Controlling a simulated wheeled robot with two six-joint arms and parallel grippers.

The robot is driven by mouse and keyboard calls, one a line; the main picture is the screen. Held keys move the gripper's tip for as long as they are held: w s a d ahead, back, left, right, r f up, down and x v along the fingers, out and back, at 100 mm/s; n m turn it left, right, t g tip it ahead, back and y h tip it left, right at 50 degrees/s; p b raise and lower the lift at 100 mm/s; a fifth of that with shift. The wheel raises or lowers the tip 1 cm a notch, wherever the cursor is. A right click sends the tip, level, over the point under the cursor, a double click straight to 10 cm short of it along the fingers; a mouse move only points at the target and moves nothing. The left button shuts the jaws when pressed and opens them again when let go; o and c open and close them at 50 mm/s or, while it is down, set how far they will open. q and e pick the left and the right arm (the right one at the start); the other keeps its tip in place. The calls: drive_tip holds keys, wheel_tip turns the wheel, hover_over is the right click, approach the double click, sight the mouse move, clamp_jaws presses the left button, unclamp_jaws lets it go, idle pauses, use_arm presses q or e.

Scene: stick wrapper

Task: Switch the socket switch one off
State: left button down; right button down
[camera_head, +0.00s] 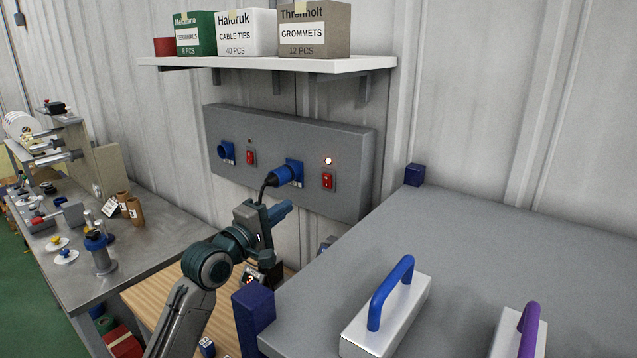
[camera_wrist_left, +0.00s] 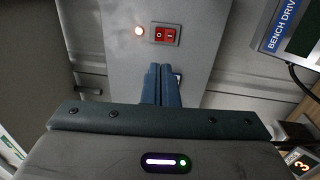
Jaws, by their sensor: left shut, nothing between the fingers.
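A grey socket panel (camera_head: 275,135) on the wall carries two blue sockets, two red switches and small lamps. The right red switch (camera_head: 328,181) has a glowing lamp (camera_head: 328,160) above it; the left red switch (camera_head: 250,158) has an unlit lamp above it. A blue plug (camera_head: 280,176) with a black cable sits in the right socket. No number on the switches is readable. My left gripper (camera_head: 287,207) is shut and empty, below the plug and left of the right switch.
A shelf (camera_head: 270,64) with labelled boxes hangs above the panel. A grey surface (camera_head: 480,240) with blue corner posts and handled blocks stands at the right. A cluttered metal bench (camera_head: 150,225) is at the left.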

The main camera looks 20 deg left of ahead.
sight(325, 178)
use_arm(q)
drive_tip(key=p+x, duration=0.2)
drive_tip(key=x, duration=0.3)
drive_tip(key=p+x, duration=0.2)
drive_tip(key=x, duration=0.4)
drive_tip(key=shift+w+d+r+p, duration=0.1)
drive_tip(key=shift+d+r+p, duration=0.05)
drive_tip(key=shift+r+p, duration=0.15)
drive_tip(key=shift+w+d+f, duration=0.15)
drive_tip(key=shift+w+d, duration=0.05)
drive_tip(key=shift+w, duration=0.4)
